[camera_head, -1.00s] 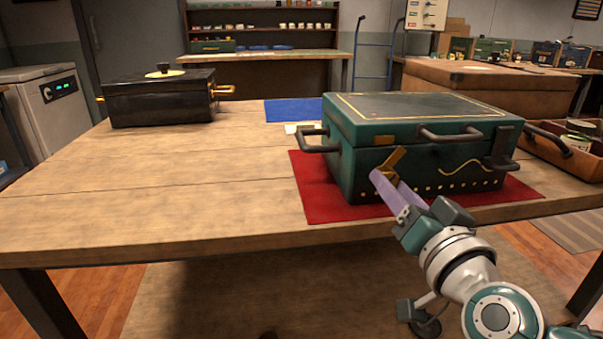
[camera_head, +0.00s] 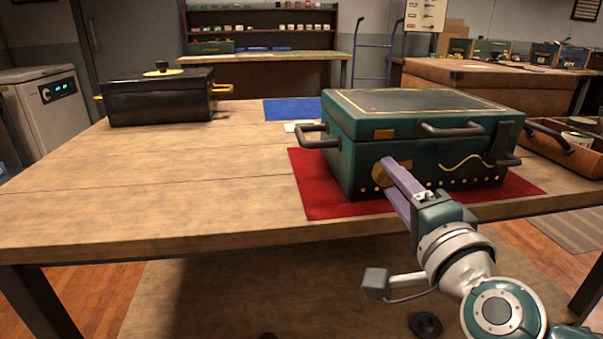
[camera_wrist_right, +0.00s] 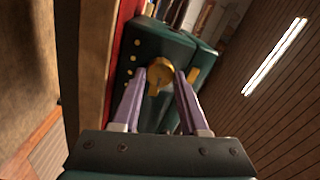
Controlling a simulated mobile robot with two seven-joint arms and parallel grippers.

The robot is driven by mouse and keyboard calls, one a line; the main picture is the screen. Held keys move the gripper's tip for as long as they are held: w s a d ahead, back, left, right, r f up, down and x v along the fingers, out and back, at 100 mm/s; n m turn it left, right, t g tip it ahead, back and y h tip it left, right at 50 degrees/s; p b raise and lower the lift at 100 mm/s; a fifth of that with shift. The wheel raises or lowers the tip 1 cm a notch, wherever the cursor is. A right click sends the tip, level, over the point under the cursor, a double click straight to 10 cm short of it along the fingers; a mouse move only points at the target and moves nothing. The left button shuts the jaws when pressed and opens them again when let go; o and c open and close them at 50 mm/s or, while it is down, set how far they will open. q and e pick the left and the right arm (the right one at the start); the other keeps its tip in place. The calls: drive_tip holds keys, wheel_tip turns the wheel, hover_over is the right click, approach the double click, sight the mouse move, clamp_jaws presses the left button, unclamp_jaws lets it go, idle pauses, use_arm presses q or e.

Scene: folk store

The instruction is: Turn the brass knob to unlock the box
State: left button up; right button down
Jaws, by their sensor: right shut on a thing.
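The green box (camera_head: 440,150) with a dark lid panel and dark handles sits closed on a red mat (camera_head: 318,198) at the table's right. Its brass knob (camera_head: 379,174) is on the left part of the front face. My right gripper (camera_head: 388,173) is at the front face, its purple fingers shut on the knob. In the right wrist view the brass knob (camera_wrist_right: 160,73) shows between the two fingertips (camera_wrist_right: 161,75), and the view is tilted. The fingers hide part of the knob in the head view. My left gripper is not in view.
A black box (camera_head: 160,99) with brass handles stands at the table's back left. A blue mat (camera_head: 293,109) lies behind the green box. A brown tray (camera_head: 565,150) with tins is at the right.

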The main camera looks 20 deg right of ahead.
drive_tip(key=shift+m, duration=0.6)
drive_tip(key=shift+c, duration=2.1)
unclamp_jaws()
drive_tip(key=shift+s, duration=0.1)
drive_tip(key=v, duration=0.9)
drive_tip(key=shift+s+p, duration=0.35)
drive_tip(key=shift+p, duration=0.05)
drive_tip(key=shift+a, duration=0.15)
